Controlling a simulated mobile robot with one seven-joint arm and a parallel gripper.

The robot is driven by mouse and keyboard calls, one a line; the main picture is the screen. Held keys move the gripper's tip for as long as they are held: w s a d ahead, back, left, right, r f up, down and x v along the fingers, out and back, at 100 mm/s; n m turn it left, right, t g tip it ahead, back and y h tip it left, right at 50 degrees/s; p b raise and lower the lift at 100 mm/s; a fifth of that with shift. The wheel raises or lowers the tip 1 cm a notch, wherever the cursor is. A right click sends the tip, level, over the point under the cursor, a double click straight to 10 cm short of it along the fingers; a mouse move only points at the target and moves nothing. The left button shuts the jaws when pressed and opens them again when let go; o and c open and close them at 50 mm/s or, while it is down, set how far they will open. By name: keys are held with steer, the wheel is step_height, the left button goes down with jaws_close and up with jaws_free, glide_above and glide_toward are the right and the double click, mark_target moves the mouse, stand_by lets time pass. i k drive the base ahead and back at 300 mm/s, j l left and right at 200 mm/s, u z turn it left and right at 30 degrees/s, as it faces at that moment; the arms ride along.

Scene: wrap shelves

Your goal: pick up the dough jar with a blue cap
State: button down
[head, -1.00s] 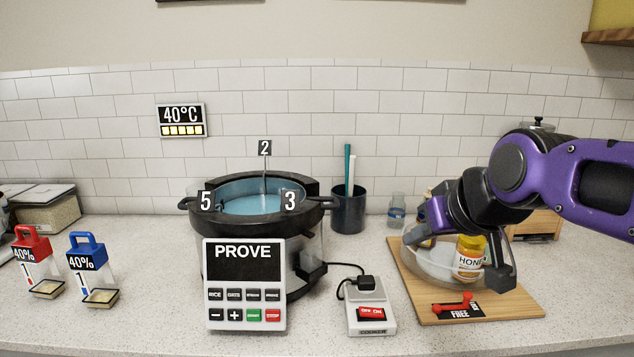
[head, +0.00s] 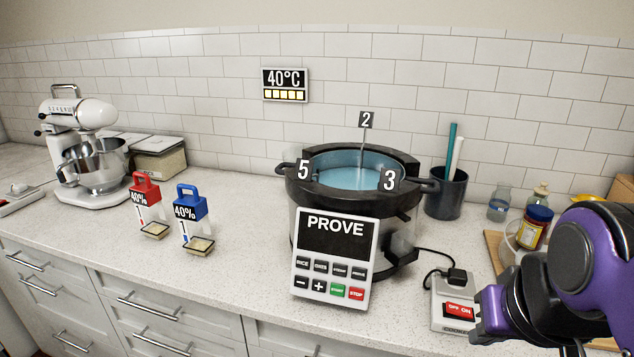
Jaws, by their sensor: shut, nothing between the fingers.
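The dough jar with a blue cap (head: 187,208) stands upright on the counter at left of centre in the head view. It has a blue handled top, a "40%" label and a small tray of pale dough at its front foot. A similar jar with a red cap (head: 145,198) stands just to its left. My gripper (head: 502,318) is at the lower right, far from both jars, and is shut and empty.
A round black cooker (head: 400,212) with a PROVE panel (head: 335,258) stands between my gripper and the jars. A switch box (head: 452,308) sits beside my gripper. A mixer (head: 85,150) is far left. The counter in front of the jars is clear.

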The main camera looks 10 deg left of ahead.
mark_target(192, 211)
steer(key=j+u, duration=0.15)
steer(key=u, duration=0.3)
steer(key=j+u, duration=0.1)
steer(key=u, duration=0.3)
steer(key=j+u, duration=0.2)
steer(key=u, duration=0.25)
steer(key=k, duration=0.05)
